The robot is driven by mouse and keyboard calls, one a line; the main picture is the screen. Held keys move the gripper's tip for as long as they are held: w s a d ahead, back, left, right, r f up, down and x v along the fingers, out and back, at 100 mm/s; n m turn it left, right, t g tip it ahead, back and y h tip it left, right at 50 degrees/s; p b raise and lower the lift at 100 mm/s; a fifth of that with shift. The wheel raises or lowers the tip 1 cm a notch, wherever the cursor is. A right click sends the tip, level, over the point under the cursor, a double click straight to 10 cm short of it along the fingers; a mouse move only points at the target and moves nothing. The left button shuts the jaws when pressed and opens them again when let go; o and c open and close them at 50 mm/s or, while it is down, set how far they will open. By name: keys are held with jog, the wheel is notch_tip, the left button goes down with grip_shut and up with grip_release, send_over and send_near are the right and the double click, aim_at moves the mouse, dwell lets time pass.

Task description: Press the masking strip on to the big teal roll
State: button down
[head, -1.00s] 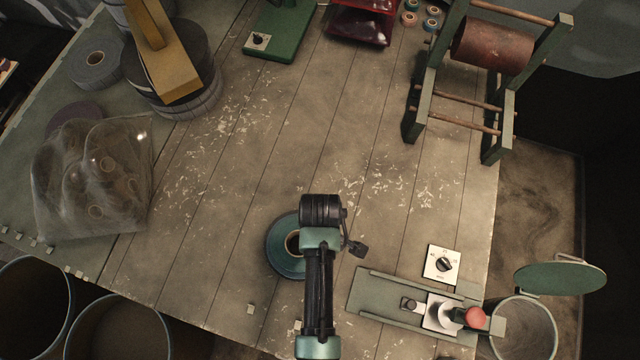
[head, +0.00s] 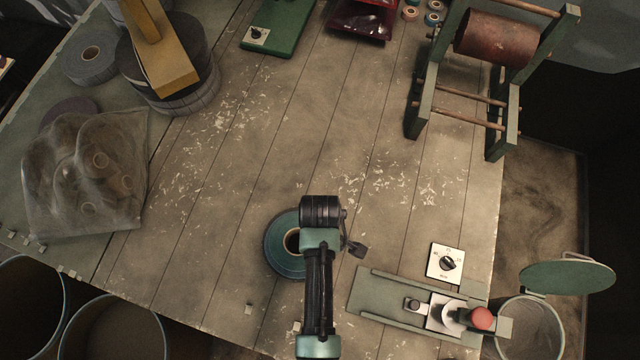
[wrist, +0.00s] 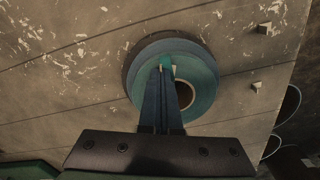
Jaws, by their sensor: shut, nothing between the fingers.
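The big teal roll (head: 281,248) lies flat on the bench near its front edge, partly hidden under my arm in the head view. In the wrist view the teal roll (wrist: 206,72) shows its round face and a tan-rimmed core hole. My gripper (wrist: 167,68) is shut and empty, its fingertips over the roll's face beside the hole. I cannot tell whether the tips touch the roll. A small bright teal patch (wrist: 170,59) shows at the fingertips; I cannot tell whether it is the masking strip.
A green slide fixture with a red knob (head: 482,318) and a dial plate (head: 445,263) stand to the right. Small pale tabs (head: 248,309) sit near the front edge. A clear bag (head: 85,180) lies left, a wooden rack (head: 460,95) back right.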

jog(key=shift+s+f, duration=0.1)
jog(key=shift+f, duration=0.35)
dwell(1.6)
jog(key=c, duration=0.6)
grip_release()
jog(key=shift+c, duration=0.2)
jog(key=shift+r, duration=0.15)
jog(key=shift+r+p, duration=3)
jog(key=shift+p, duration=0.15)
jog(key=shift+f, duration=0.1)
